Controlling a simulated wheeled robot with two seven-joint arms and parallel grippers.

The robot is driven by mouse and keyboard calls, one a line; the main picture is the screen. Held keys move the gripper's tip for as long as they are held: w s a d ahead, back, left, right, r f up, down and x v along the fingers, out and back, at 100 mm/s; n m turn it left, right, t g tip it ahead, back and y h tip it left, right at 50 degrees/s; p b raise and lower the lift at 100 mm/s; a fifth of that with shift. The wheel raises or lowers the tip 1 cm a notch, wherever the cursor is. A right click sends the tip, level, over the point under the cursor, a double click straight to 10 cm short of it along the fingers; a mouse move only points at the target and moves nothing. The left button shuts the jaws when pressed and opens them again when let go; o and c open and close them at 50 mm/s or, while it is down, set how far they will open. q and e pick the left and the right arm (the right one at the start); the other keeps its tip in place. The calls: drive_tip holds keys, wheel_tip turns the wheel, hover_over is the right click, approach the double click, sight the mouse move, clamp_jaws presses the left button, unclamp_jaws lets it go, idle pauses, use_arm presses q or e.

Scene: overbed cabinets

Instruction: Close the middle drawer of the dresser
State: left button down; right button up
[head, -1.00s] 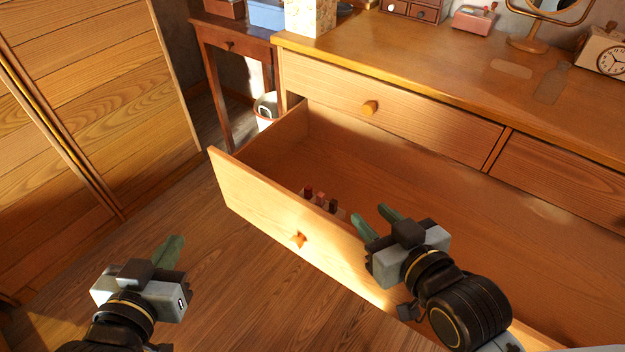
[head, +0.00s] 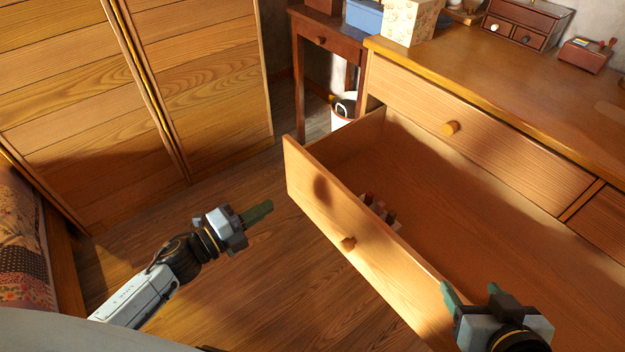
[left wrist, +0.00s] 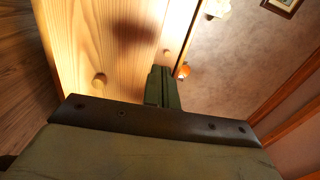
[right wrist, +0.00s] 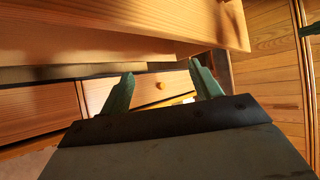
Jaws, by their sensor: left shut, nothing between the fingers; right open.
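The dresser's middle drawer (head: 318,193) is pulled far out, its front panel facing the lower left with a round wooden knob (head: 347,243). Small dark reddish items (head: 379,207) sit inside it. My left gripper (head: 262,210) is shut and empty, apart from the drawer front and to its left, its fingers pointing towards it. The drawer front also shows in the left wrist view (left wrist: 90,40), with a shadow on it. My right gripper (head: 468,292) is open and empty near the right part of the drawer front. The right wrist view shows its spread fingers (right wrist: 165,90) close to the drawer.
A closed upper drawer (head: 480,130) lies above the open one. A box (head: 410,20) and a small chest (head: 527,22) stand on the dresser top. A side table (head: 325,38), a white bin (head: 342,112) and a wooden wardrobe (head: 200,80) stand beyond. Floor between wardrobe and drawer is clear.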

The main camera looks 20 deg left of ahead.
use_arm(q)
drive_tip(key=b, duration=0.2)
approach(323, 175)
drive_tip(key=shift+m, duration=0.3)
drive_tip(key=b+x, duration=0.1)
drive_tip(key=x, duration=0.4)
drive_tip(key=shift+w+d+f, duration=0.15)
drive_tip(key=shift+w, duration=0.15)
drive_tip(key=shift+w+d+b, duration=0.35)
drive_tip(key=shift+w+b, duration=0.05)
drive_tip(key=shift+w, duration=0.05)
use_arm(e)
drive_tip(key=w+a+r+t+y, duration=0.1)
drive_tip(key=r+t, duration=0.4)
drive_tip(key=r, duration=0.2)
drive_tip(key=w+a+r+t+y, duration=0.2)
drive_tip(key=r+t, duration=0.2)
drive_tip(key=r, duration=0.3)
drive_tip(key=shift+a+t+y, duration=0.3)
drive_tip(key=shift+t, duration=0.1)
use_arm(q)
drive_tip(key=shift+w, duration=0.15)
